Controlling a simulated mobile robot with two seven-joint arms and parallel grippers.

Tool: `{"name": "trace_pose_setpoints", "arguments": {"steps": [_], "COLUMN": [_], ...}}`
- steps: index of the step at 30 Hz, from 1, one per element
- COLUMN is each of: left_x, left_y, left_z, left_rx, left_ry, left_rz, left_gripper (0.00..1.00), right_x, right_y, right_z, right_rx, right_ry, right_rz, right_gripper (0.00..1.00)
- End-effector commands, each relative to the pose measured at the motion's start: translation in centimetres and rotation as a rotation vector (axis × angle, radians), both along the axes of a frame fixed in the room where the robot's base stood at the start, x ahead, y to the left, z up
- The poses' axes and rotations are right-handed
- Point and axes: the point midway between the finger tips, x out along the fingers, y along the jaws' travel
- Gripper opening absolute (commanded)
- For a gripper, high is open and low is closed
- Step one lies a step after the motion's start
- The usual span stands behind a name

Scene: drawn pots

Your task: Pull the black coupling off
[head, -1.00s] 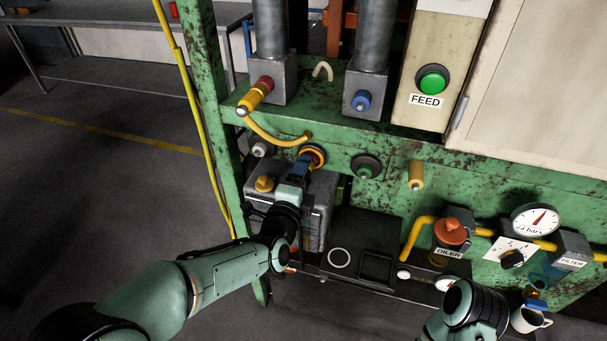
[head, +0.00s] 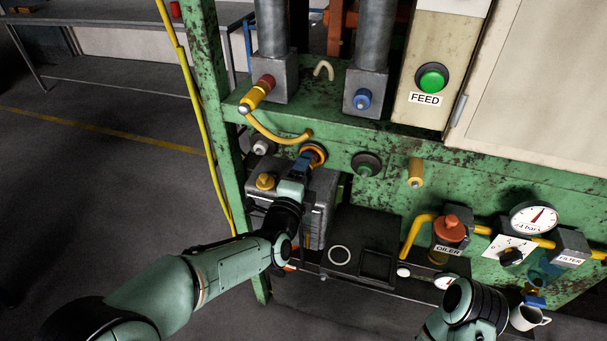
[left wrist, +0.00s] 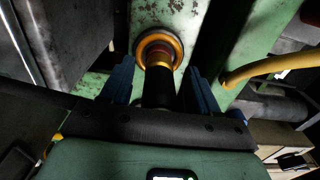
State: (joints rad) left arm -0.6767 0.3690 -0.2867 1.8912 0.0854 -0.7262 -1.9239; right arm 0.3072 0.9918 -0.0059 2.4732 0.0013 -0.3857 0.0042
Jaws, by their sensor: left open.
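The black coupling (left wrist: 158,88) sits on a port with a yellow-orange ring (left wrist: 159,50) on the green frame. In the left wrist view it points straight toward my palm. My left gripper (left wrist: 160,78) is open, with one blue finger on each side of the coupling and a gap visible on both sides. In the head view my left gripper (head: 306,160) is at the orange-ringed port (head: 318,151) and hides the coupling. My right gripper is not in view; only part of my right arm shows at the lower right.
A yellow hose (head: 275,135) curves just above the port. A grey box with a yellow knob (head: 265,182) stands close below left. A dark green-centred port (head: 366,165) and a yellow peg (head: 416,174) are to the right.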

Motion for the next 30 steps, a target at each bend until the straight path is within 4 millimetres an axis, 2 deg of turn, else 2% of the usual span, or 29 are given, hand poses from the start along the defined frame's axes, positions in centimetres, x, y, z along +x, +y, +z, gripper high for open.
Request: {"name": "trace_pose_setpoints", "arguments": {"steps": [14,18,19,20,30], "left_x": [0.21,0.21,0.21,0.21,-0.41], "left_y": [0.03,0.01,0.01,0.01,0.21], "left_z": [0.23,0.23,0.23,0.23,0.33], "left_rx": [-0.002,-0.002,-0.002,-0.002,-0.003], "left_ry": [-0.008,-0.008,-0.008,-0.008,-0.010], "left_rz": [0.002,0.002,0.002,0.002,0.002], "left_gripper": [0.61,0.15,0.05,0.00,0.00], "right_x": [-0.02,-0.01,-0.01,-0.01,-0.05], "right_y": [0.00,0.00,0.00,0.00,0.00], "right_z": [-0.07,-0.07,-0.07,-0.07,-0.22], "right_rx": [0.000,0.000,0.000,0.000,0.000], "right_ry": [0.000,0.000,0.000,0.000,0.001], "right_rz": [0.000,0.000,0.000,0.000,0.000], "right_gripper": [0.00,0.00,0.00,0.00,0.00]}}
